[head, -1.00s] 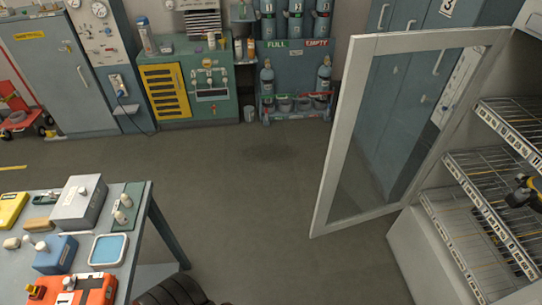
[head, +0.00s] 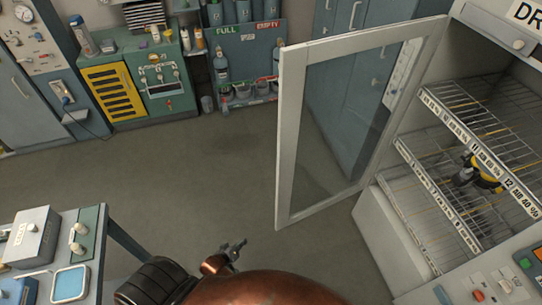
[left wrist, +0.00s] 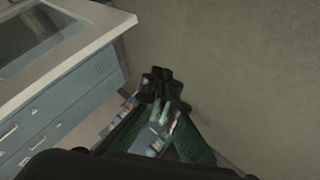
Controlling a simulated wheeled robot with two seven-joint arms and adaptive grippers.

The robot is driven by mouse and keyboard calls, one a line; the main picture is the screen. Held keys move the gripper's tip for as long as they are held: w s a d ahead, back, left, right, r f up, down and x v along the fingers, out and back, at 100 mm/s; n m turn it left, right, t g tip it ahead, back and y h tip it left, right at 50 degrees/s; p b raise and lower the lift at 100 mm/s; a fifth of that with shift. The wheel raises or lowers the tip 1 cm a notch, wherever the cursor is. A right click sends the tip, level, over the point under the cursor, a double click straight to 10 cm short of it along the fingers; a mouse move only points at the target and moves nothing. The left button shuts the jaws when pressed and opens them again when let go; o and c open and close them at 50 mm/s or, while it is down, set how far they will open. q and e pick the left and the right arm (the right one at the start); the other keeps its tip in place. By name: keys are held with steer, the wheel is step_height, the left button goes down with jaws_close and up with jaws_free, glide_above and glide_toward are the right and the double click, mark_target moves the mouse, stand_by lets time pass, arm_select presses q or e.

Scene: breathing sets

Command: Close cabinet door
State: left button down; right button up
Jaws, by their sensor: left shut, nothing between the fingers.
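The cabinet door (head: 288,140), a white frame around a clear pane, stands wide open in the head view, swung out to the left of the cabinet (head: 372,222). The cabinet's wire shelves are exposed. My left gripper (head: 236,245) is low in the middle of the head view, left of the door's lower free corner and apart from it in the picture. It is shut and empty. In the left wrist view its dark fingers (left wrist: 160,82) are together over the floor. A white frame with glass (left wrist: 90,55), apparently the door, is at upper left there. My right gripper is not in view.
A yellow and black device (head: 485,175) lies on a cabinet shelf. Blue lockers (head: 345,110) stand behind the door. A work table (head: 115,235) with several items is at lower left, and a dark tyre-like shape (head: 150,283) is beside it. The floor between is clear.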

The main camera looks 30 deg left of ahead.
arm_select(q)
steer(key=w+a+r+n+t+p, duration=0.1)
steer(key=w+r+n+t+p, duration=0.3)
steer(key=r, duration=0.9)
steer(key=w+r+n+t, duration=0.15)
steer(key=w+r, duration=0.45)
steer(key=r, duration=0.8)
steer(key=w+a+r+n+t+p, duration=0.1)
steer(key=w+r+n+t+p, duration=0.3)
steer(key=r, duration=0.9)
steer(key=w+g+b, duration=0.1)
steer(key=w+g, duration=0.1)
steer(key=w, duration=0.9)
steer(key=shift+m+t+h, duration=0.25)
steer(key=shift+m+h, duration=0.05)
steer(key=shift+m, duration=0.15)
steer(key=d, duration=0.1)
steer(key=s+d, duration=0.1)
steer(key=d+p, duration=0.1)
steer(key=d, duration=0.1)
steer(key=shift+s+r, duration=0.15)
steer(key=shift+s, duration=0.2)
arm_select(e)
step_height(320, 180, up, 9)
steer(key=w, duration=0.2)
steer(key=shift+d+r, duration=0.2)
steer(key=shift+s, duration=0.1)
